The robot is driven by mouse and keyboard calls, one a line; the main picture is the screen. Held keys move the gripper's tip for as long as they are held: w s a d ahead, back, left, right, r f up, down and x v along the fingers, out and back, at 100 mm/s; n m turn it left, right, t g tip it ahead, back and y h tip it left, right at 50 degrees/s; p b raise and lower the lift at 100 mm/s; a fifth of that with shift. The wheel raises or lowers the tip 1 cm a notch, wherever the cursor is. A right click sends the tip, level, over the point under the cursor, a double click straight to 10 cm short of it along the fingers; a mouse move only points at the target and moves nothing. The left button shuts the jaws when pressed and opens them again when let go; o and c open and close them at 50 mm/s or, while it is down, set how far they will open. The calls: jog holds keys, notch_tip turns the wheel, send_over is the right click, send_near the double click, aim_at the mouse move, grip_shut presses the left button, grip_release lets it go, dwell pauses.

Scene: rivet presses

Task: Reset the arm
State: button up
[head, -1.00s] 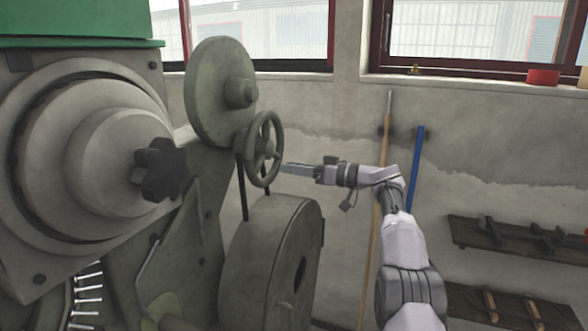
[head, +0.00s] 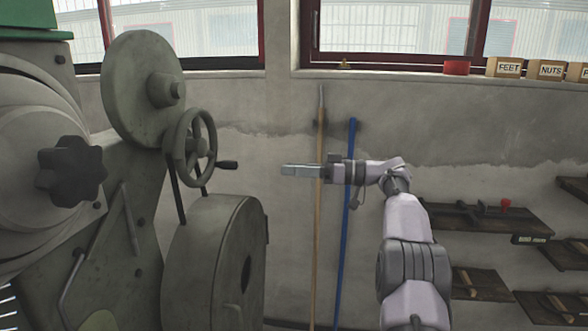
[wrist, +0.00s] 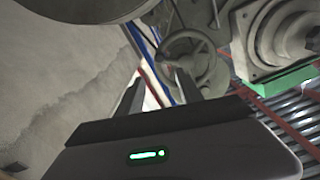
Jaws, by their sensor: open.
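My gripper (head: 284,170) is at the end of my arm in the middle of the head view, pointing left. It is empty and held in the air to the right of the press's handwheel (head: 196,147), apart from its dark handle (head: 228,165). In the wrist view the two fingers of my gripper (wrist: 157,90) stand apart with nothing between them. The handwheel (wrist: 190,58) shows beyond the fingertips there.
The grey-green rivet press (head: 150,240) fills the left side. A wooden pole (head: 318,230) and a blue pole (head: 347,230) lean on the wall behind my gripper. Shelves (head: 475,217) hang at the right. A red container (head: 457,67) and labelled boxes (head: 508,67) stand on the windowsill.

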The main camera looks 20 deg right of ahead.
dwell(0.3)
jog(key=s+a+r+m+g+h, duration=0.1)
jog(key=s+a+m+g+h, duration=0.15)
jog(key=s+a, duration=0.45)
jog(key=s+a+r+m+g+h, duration=0.1)
jog(key=s+a+m+h, duration=0.2)
jog(key=a, duration=0.7)
jog(key=s+a+f+m+h, duration=0.25)
jog(key=s+a, duration=0.25)
jog(key=s, duration=0.3)
jog(key=s+f+m+h, duration=0.2)
jog(key=s+f, duration=0.5)
jog(key=s, duration=0.4)
jog(key=s+f+m+h, duration=0.2)
jog(key=s+f, duration=0.5)
jog(key=s, duration=0.5)
jog(key=shift+d+f+m+g+h, duration=0.25)
jog(key=shift+m+g+h, duration=0.15)
jog(key=shift+h, duration=0.1)
jog(key=shift+r, duration=0.1)
